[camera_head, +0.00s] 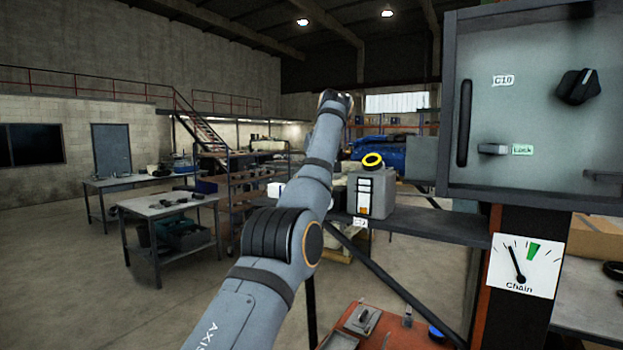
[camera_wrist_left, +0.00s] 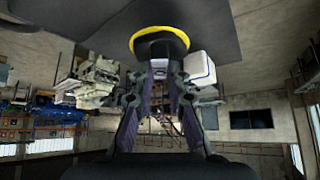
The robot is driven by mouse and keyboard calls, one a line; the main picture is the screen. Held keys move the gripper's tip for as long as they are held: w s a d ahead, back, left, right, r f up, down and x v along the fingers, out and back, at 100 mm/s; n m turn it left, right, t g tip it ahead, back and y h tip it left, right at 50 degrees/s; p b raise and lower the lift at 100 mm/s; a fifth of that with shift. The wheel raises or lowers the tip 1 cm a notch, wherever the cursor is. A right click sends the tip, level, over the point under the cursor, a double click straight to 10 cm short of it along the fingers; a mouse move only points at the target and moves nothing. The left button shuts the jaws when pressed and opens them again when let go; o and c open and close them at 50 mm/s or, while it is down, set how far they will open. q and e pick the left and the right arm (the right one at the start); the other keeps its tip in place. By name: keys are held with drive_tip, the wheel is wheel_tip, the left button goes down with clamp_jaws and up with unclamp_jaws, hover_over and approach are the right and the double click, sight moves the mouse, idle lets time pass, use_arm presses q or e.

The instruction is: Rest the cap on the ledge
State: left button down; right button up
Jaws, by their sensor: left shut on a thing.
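The cap, dark with a bright yellow ring, shows in the head view (camera_head: 373,160) at the top of the grey canister (camera_head: 384,195). I cannot tell whether it touches the canister. In the left wrist view the cap (camera_wrist_left: 159,35) is at the fingertips of my left gripper (camera_wrist_left: 160,78), which is shut on it. In the head view my left arm hides that gripper. The dark ledge (camera_head: 440,226) runs under the canister to the right. My right gripper is not in view.
A grey panel (camera_head: 540,50) with knobs and a post with a chain gauge (camera_head: 524,265) stand at the right. A red surface (camera_head: 385,330) with parts lies below the ledge. Workbenches (camera_head: 165,205) stand at the left. The ledge looks bare right of the canister.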

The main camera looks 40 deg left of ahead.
use_arm(q)
drive_tip(key=shift+f+b, duration=0.45)
drive_tip(key=shift+f, duration=0.2)
drive_tip(key=c, duration=1.2)
unclamp_jaws()
drive_tip(key=shift+r, duration=0.15)
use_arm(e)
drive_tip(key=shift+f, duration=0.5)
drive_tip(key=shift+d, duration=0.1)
